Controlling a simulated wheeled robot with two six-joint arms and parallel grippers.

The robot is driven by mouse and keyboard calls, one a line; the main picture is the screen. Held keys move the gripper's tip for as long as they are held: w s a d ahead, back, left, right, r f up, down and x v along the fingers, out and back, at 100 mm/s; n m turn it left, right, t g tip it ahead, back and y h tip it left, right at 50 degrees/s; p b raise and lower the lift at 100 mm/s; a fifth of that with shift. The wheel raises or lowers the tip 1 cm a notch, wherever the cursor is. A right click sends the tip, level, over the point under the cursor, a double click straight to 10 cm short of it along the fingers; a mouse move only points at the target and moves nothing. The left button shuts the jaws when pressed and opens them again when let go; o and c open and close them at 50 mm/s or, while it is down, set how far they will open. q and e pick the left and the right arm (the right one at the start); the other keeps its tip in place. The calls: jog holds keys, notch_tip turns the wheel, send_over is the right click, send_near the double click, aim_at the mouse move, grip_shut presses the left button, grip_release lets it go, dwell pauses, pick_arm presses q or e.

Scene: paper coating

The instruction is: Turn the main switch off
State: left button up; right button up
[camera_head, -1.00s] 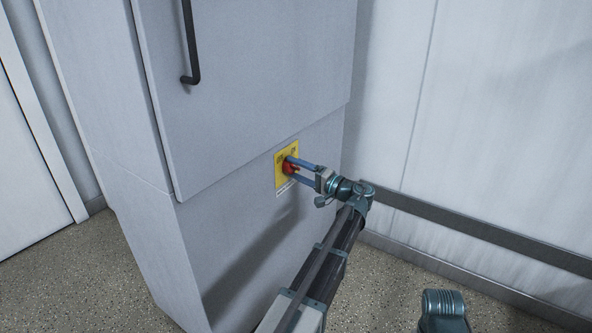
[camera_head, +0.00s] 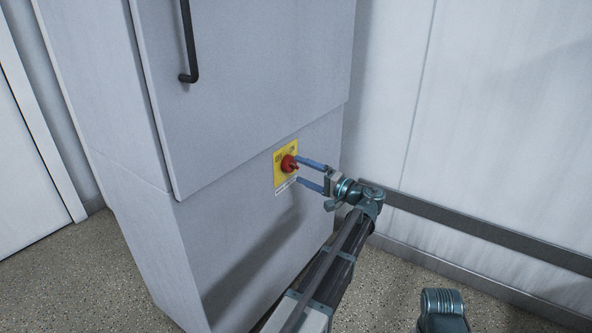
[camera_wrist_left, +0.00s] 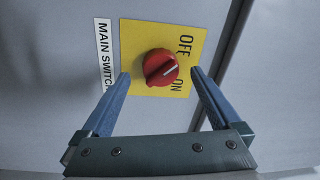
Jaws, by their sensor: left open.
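The main switch is a red rotary knob (camera_head: 288,163) on a yellow plate (camera_head: 279,182), low on the grey cabinet front. A "MAIN SWITCH" label (camera_wrist_left: 104,55) is beside the plate. My left gripper (camera_head: 299,169) is open and empty, facing the knob from the right, with its fingers drawn back from it. In the wrist view the fingers (camera_wrist_left: 160,76) are spread either side of the knob. My right gripper is not in view.
The tall grey cabinet (camera_head: 235,75) has a black door handle (camera_head: 190,45) above. A pale wall (camera_head: 500,110) with a dark rail (camera_head: 480,232) stands to the right. Speckled floor (camera_head: 90,270) is clear at the left.

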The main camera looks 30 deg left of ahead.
pick_arm(q)
jog(key=d, duration=1)
jog(key=shift+s+d+f+b, duration=0.25)
jog(key=shift+s+f+b, duration=0.1)
jog(key=shift+s+f, duration=0.1)
jog(key=s+d+f+m+h+p, duration=0.1)
jog(key=s+d+f+h, duration=0.15)
jog(key=s+f, duration=0.2)
jog(key=s+d+f+m+h, duration=0.1)
jog(key=s+f+h, duration=0.2)
jog(key=f, duration=0.2)
jog(key=s+d+f+m+g+h+p, duration=0.1)
jog(key=s+d+f+m+h, duration=0.1)
jog(key=s+d+f+h, duration=0.55)
jog(key=s+d+f+m+h+p, duration=0.1)
jog(key=s+d+f+h, duration=0.25)
jog(key=s+d, duration=0.7)
notch_tip(320, 180, up, 38)
jog(key=d+h+p, duration=0.1)
jog(key=p, duration=3.7)
jog(key=shift+s+d+g, duration=0.15)
jog(key=shift+d+g, duration=0.15)
jog(key=shift+d, duration=0.1)
